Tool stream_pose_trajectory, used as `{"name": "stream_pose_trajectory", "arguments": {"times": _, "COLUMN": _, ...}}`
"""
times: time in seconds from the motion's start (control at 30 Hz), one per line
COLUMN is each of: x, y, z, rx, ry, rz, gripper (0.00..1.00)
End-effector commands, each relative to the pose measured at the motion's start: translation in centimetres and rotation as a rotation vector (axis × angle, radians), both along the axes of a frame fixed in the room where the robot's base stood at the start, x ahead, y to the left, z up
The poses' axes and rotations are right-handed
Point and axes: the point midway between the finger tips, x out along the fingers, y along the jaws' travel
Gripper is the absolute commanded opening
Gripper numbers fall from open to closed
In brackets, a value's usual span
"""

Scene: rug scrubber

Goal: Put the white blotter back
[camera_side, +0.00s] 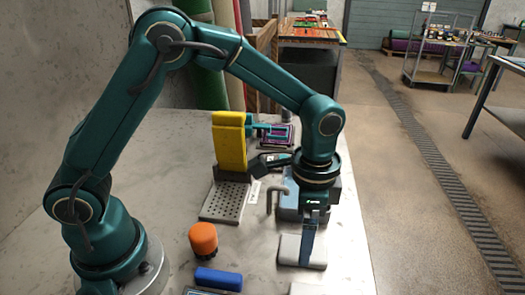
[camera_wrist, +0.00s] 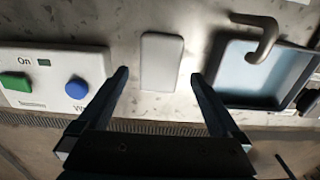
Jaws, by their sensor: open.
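The white blotter (camera_side: 291,249) is a flat, rounded pad lying on the table near its right edge. In the wrist view the blotter (camera_wrist: 161,62) lies between my two fingertips, with bare table on both sides of it. My gripper (camera_side: 307,262) points down over the blotter, and its fingers are spread wide in the wrist view (camera_wrist: 159,73). It is open and holds nothing. In the side view a finger hides part of the blotter. I cannot tell how high the fingertips are above the table.
A blue basin (camera_wrist: 262,75) with a bent spout (camera_wrist: 262,38) stands right of the blotter in the wrist view. A white control box (camera_wrist: 50,78) with green and blue buttons is at left. A yellow upright pad (camera_side: 230,140), perforated rack (camera_side: 224,203), orange-topped object (camera_side: 203,238) and blue block (camera_side: 218,279) stand nearby.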

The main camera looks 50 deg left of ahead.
Motion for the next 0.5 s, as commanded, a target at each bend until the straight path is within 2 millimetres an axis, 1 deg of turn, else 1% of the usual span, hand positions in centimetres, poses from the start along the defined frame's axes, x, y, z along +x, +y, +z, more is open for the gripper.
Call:
{"name": "stream_pose_trajectory", "arguments": {"times": 0.03, "x": 0.2, "y": -0.1, "z": 1.3, "rx": -0.003, "ry": -0.007, "rz": 0.0, "gripper": 1.0}}
{"name": "stream_pose_trajectory", "arguments": {"times": 0.1, "x": 0.1, "y": 0.0, "z": 2.8, "rx": -0.003, "ry": -0.007, "rz": 0.0, "gripper": 1.0}}
{"name": "stream_pose_trajectory", "arguments": {"times": 0.23, "x": 0.1, "y": -0.1, "z": 5.5, "rx": -0.002, "ry": -0.006, "rz": 0.0, "gripper": 1.0}}
{"name": "stream_pose_trajectory", "arguments": {"times": 0.4, "x": 0.1, "y": 0.0, "z": 7.8, "rx": -0.001, "ry": -0.004, "rz": 0.0, "gripper": 1.0}}
{"name": "stream_pose_trajectory", "arguments": {"times": 0.5, "x": 0.0, "y": 0.0, "z": 8.6, "rx": -0.001, "ry": -0.002, "rz": 0.001, "gripper": 1.0}}
